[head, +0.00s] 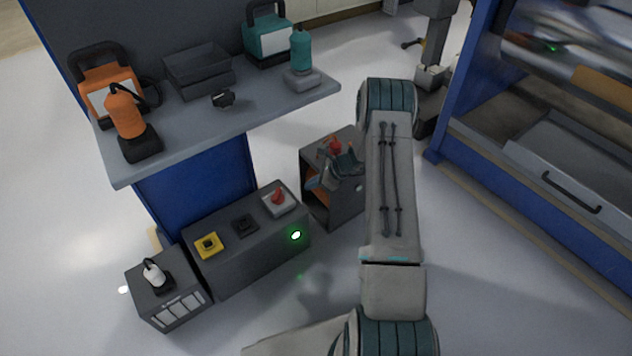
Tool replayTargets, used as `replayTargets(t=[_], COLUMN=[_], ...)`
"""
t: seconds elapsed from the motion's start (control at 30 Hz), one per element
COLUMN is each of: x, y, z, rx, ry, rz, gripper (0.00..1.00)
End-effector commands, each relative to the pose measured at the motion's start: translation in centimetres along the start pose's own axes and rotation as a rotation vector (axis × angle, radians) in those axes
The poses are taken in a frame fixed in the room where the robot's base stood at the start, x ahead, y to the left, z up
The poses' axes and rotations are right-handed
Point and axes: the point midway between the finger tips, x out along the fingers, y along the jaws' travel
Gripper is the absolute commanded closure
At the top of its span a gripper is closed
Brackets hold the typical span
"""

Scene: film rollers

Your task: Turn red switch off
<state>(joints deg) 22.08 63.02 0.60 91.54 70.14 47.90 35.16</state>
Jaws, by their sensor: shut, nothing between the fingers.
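A red switch (278,196) sits on a light grey plate on top of the dark control box (250,262), at its right end. A green light (295,235) glows on the front of that box. Another red part (335,146) shows at the cabinet's top, partly hidden behind my wrist.
A yellow-based button (208,245) and a black switch (244,224) share the control box. A smaller box with a white-handled lever (154,273) stands at left. A grey shelf (200,128) with orange and teal tools overhangs behind. A blue-framed machine (560,150) stands right.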

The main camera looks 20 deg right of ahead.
Motion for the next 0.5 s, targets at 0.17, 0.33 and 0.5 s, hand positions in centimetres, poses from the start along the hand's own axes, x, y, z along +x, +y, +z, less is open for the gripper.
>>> replayTargets(t=[0.17, 0.33, 0.5], x=[4.4, 6.7, 7.8], y=[0.0, -0.1, -0.1], z=[-0.4, 0.9, 2.1], rx=[0.000, -0.001, 0.003], ry=[0.000, -0.001, 0.000], rz=[0.002, -0.001, -0.004], gripper=[1.00, 1.00, 1.00])
